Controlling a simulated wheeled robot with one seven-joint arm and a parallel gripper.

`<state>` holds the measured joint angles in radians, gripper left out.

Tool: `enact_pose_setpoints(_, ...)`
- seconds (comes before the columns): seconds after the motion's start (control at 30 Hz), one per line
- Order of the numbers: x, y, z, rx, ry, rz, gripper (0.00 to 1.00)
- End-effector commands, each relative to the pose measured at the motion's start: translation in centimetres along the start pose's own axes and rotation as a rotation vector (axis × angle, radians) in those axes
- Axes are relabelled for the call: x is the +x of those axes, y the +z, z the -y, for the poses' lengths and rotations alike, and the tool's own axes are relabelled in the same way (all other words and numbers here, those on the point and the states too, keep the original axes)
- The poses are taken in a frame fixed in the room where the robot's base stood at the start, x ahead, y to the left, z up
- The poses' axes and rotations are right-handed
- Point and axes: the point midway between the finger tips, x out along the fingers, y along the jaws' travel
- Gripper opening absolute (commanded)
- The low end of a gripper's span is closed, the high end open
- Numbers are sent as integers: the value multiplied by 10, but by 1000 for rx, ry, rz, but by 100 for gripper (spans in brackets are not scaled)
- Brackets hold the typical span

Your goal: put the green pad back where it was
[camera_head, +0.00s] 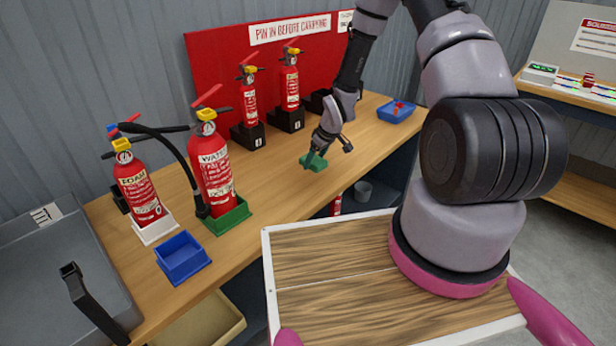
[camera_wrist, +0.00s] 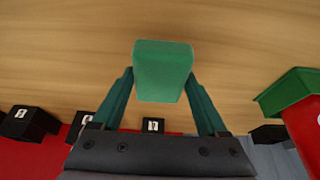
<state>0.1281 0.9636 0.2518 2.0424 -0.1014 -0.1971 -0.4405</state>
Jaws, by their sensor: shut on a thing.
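The green pad (camera_head: 315,165) is a small green block over the wooden bench top, right of the extinguishers in the head view. In the wrist view the green pad (camera_wrist: 163,72) sits between the two dark teal fingers. My gripper (camera_head: 312,155) points down and is shut on the pad; it also shows in the wrist view (camera_wrist: 161,80). I cannot tell whether the pad touches the bench. A green stand (camera_head: 228,217) under the red WATER extinguisher (camera_head: 212,170) is to the left; part of the green stand shows at the right of the wrist view (camera_wrist: 288,92).
The FOAM extinguisher (camera_head: 138,190) stands in a white stand, beside an empty blue tray (camera_head: 182,257). Two extinguishers stand in black stands (camera_head: 248,135) along the red board (camera_head: 215,60). A blue tray with red bits (camera_head: 383,113) is at the far right. Bench between is clear.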

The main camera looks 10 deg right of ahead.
Motion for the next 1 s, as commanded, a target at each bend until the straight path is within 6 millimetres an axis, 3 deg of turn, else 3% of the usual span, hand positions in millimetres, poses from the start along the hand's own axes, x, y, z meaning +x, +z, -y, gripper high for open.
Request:
enact_pose_setpoints(0.47,50,20,1,-1,-1,1,16)
enact_pose_setpoints(0.83,54,22,1,-1,-1,1,16)
enact_pose_setpoints(0.87,54,22,1,-1,-1,0,84)
enact_pose_setpoints(0.9,54,22,1,-1,-1,0,99)
enact_pose_setpoints(1.0,54,22,1,-1,-1,0,100)
